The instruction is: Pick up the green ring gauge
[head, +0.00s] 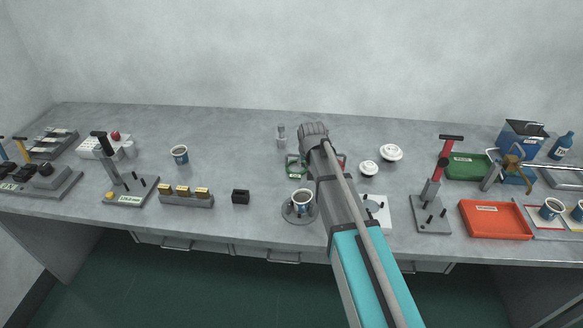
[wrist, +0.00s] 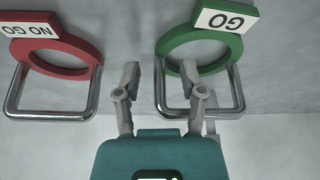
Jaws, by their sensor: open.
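The green ring gauge (wrist: 166,48) with a white "GO" label and a metal loop handle is at the upper right of the wrist view. In the head view it (head: 291,169) shows just left of my arm. The red ring gauge (wrist: 90,50), labelled "NO GO", is at the upper left of the wrist view; only a sliver (head: 342,158) shows past my arm in the head view. My gripper (wrist: 163,85) is open and empty. Its right finger overlaps the green gauge's handle in view; contact cannot be told. In the head view my arm hides the fingers.
A cup on a round base (head: 287,216) stands in front of the gauges. Two white round parts (head: 391,152) lie to the right. A black block (head: 240,197) is at the left front. A red tray (head: 497,229) is further right. The back of the table is mostly clear.

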